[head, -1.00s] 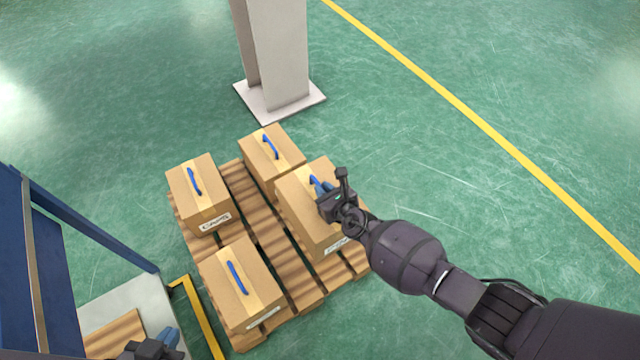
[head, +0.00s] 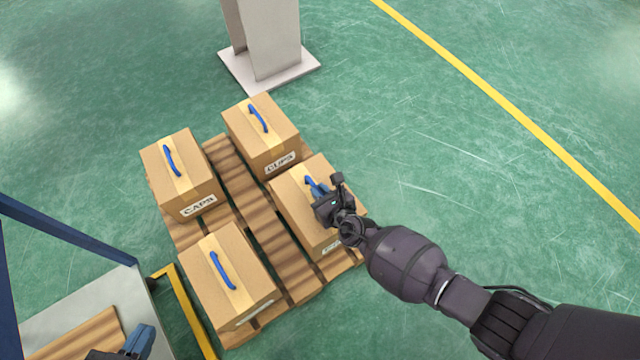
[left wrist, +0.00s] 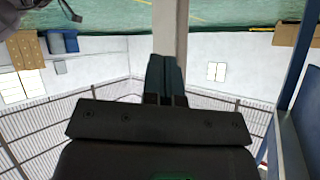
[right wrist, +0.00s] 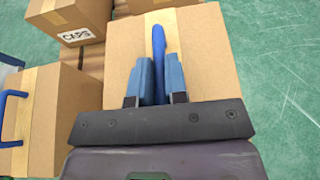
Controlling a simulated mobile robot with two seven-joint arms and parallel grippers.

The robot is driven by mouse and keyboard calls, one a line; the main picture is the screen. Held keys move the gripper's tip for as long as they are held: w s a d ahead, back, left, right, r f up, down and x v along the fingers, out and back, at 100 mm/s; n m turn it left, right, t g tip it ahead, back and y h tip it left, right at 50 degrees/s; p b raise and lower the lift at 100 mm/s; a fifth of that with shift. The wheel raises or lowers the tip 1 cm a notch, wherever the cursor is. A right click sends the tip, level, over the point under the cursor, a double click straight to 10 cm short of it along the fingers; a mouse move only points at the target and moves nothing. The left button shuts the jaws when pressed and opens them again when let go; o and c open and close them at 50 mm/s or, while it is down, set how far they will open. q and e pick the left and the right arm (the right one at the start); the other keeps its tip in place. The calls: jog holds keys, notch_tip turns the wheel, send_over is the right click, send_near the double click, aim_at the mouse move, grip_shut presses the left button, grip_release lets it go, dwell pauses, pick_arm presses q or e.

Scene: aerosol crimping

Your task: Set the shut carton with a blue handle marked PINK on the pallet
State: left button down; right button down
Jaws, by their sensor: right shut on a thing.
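My right gripper (head: 326,204) is shut on the blue handle (right wrist: 158,42) of a shut brown carton (head: 290,198). The carton is upright at the right front of the wooden pallet (head: 245,190). It also shows in the right wrist view (right wrist: 212,65). Its label (head: 331,247) is partly hidden by my arm and I cannot read it. I cannot tell whether its base touches the slats. My left gripper (head: 139,340) is low at the left edge of the head view. In the left wrist view its fingers (left wrist: 165,75) are together and empty.
Three other blue-handled cartons stand on the pallet: one marked CAPS (head: 198,206) at back left, one (head: 262,138) at the back, one (head: 228,278) at front left. A grey column (head: 265,45) stands behind. A yellow-edged frame (head: 185,305) is left. Green floor is clear at right.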

jog(key=shift+w+a, duration=0.15)
jog(key=shift+w, duration=0.05)
jog(key=f+b, duration=0.2)
jog(key=f, duration=0.1)
jog(key=shift+s, duration=0.2)
jog(key=shift+f+b, duration=0.4)
jog(key=shift+b, duration=0.15)
pick_arm(q)
jog(key=shift+a+r+n+t, duration=0.1)
jog(key=shift+a+n+t, duration=0.25)
jog(key=shift+t, duration=0.45)
pick_arm(e)
jog(key=shift+w, duration=0.2)
jog(key=shift+r, duration=0.1)
jog(key=c, duration=1.5)
grip_release()
jog(key=shift+s+f, duration=0.15)
jog(key=shift+f, duration=0.25)
jog(key=shift+c, duration=0.2)
jog(key=o, duration=0.4)
